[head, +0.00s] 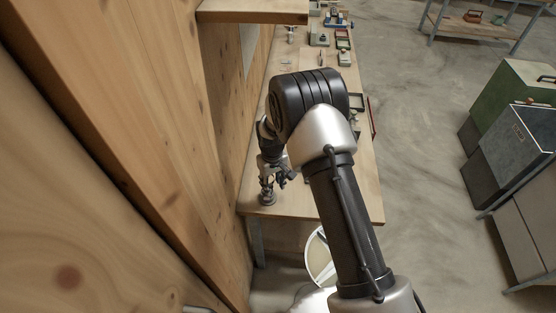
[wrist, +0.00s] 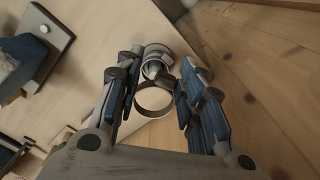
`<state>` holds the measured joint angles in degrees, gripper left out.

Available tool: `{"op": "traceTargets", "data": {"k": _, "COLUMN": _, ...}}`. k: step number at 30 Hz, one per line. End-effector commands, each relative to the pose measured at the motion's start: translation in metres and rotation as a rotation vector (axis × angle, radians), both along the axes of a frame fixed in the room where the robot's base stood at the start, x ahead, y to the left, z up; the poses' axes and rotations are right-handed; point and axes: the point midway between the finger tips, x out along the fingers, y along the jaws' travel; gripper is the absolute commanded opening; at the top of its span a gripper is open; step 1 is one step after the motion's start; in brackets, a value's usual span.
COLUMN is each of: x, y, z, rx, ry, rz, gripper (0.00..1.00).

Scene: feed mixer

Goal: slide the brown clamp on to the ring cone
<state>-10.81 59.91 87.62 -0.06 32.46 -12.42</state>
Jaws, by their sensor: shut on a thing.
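The brown clamp (wrist: 153,113), a thin open ring, lies between the fingers of my gripper (wrist: 160,78) in the wrist view. My gripper is shut on it. Bare tabletop shows through the ring. The ring cone (wrist: 157,50), pale and metallic with round tiers, stands just beyond the clamp in the wrist view. The clamp's far edge looks close to the cone; I cannot tell if they touch. In the head view, my gripper (head: 272,178) is low over the near left corner of the bench, just above the ring cone (head: 267,198). The clamp cannot be made out there.
The wooden bench (head: 340,200) has its near edge close to the cone. A wooden wall (head: 190,130) runs along its left side. A grey plate with a blue part (wrist: 45,38) lies to the left in the wrist view. Several small items (head: 343,40) lie farther back.

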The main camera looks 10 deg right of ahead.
Motion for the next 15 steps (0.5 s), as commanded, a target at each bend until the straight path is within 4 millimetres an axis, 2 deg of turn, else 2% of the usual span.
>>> {"op": "traceTargets", "data": {"k": 1, "x": 0.002, "y": 0.003, "z": 0.006, "rx": -0.001, "ry": 0.002, "rz": 0.009, "gripper": 0.19}}
{"op": "traceTargets", "data": {"k": 5, "x": 0.004, "y": 0.005, "z": 0.005, "rx": 0.000, "ry": 0.002, "rz": 0.018, "gripper": 0.19}}
{"op": "traceTargets", "data": {"k": 15, "x": 0.004, "y": 0.005, "z": -0.012, "rx": -0.001, "ry": 0.002, "rz": 0.017, "gripper": 0.19}}
